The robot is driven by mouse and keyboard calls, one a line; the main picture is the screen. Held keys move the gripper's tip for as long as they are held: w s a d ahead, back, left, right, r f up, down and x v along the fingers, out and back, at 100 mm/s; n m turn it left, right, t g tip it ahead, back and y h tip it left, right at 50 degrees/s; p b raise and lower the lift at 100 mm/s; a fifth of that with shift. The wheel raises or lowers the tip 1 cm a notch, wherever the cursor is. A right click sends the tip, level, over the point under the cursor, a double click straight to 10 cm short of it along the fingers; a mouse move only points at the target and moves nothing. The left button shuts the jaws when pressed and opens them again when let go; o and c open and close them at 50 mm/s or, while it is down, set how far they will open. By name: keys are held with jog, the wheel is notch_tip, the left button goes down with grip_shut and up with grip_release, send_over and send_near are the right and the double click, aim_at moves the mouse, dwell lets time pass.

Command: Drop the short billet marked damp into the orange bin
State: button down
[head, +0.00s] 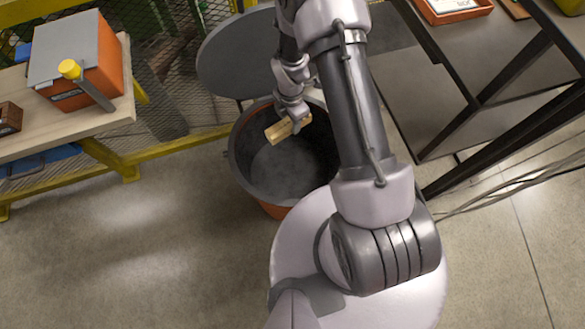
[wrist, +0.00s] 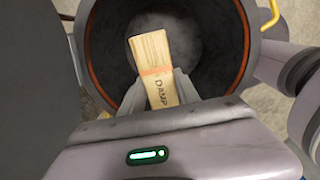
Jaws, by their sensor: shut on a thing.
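The short wooden billet (wrist: 152,55) carries the black word DAMP and a pale red band in the wrist view. My gripper (wrist: 160,92) is shut on its near end, and the far end points out over the bin. The billet also shows in the head view (head: 280,130), held over the bin's opening. The orange bin (head: 274,209) has a dark grey inside and a grey rim. Its round inside also shows in the wrist view (wrist: 205,70), beneath the billet. The bin's inside looks empty where it can be seen.
A round grey lid (head: 232,60) stands open behind the bin. A wooden bench (head: 100,125) on yellow legs, with an orange and grey box (head: 75,60), is at the left. A dark-framed table (head: 500,50) is at the right. The floor left of the bin is clear.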

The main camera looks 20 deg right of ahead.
notch_tip(320, 180, down, 3)
jog(key=shift+b, duration=0.75)
jog(key=shift+r, duration=0.1)
jog(key=c, duration=0.8)
grip_release()
notch_tip(320, 180, up, 17)
jog(key=p, duration=0.7)
jog(key=shift+r, duration=0.2)
